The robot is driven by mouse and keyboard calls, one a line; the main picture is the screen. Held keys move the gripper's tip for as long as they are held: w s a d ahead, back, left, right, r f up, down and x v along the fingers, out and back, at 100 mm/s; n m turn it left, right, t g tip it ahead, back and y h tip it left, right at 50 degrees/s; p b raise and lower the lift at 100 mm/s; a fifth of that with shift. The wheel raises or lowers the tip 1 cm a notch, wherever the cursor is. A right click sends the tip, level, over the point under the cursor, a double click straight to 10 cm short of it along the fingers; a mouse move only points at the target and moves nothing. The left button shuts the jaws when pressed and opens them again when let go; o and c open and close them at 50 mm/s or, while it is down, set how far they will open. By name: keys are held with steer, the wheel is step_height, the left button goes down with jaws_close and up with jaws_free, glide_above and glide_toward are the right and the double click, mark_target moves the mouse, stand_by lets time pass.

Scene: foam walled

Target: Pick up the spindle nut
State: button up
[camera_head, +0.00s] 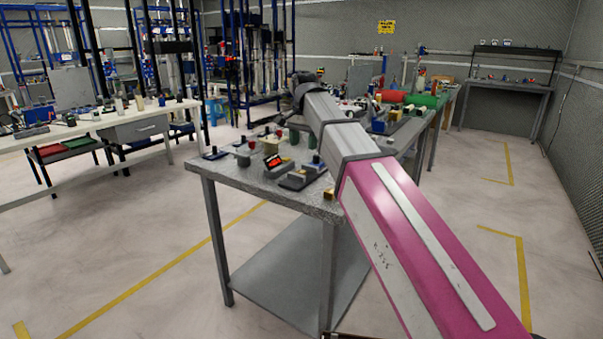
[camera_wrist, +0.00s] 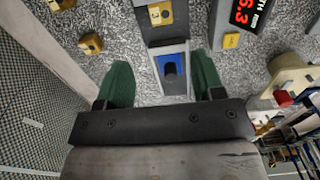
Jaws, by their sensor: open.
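In the wrist view my gripper (camera_wrist: 164,82) is open, with its two green fingers apart over a speckled grey tabletop. Between and just beyond the fingers is a grey block with a blue face and a dark opening (camera_wrist: 171,66). A brass-yellow piece (camera_wrist: 160,12) sits at the far end of that block. Another brass-yellow block with a dark hole (camera_wrist: 90,43) lies to the left, apart from the fingers. I cannot tell for sure which piece is the spindle nut.
The grey table (camera_head: 240,178) holds several small parts, among them a device with a red display (camera_wrist: 246,12). A white workbench (camera_head: 100,128) stands to the left. A dark table (camera_head: 505,85) stands at the back right. Floor between the tables is clear.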

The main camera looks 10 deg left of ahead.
glide_above(301, 174)
steer(key=w, duration=0.3)
steer(key=f, duration=0.4)
steer(key=shift+s+d+f, duration=0.15)
steer(key=shift+d+f, duration=0.05)
steer(key=shift+f, duration=0.1)
steer(key=shift+s+a+f, duration=0.1)
steer(key=shift+a+f, duration=0.05)
steer(key=shift+f, duration=1.2)
steer(key=shift+a+f, duration=0.1)
steer(key=shift+f, duration=1.25)
steer(key=c, duration=1.1)
steer(key=shift+r, duration=0.1)
steer(key=shift+c, duration=0.2)
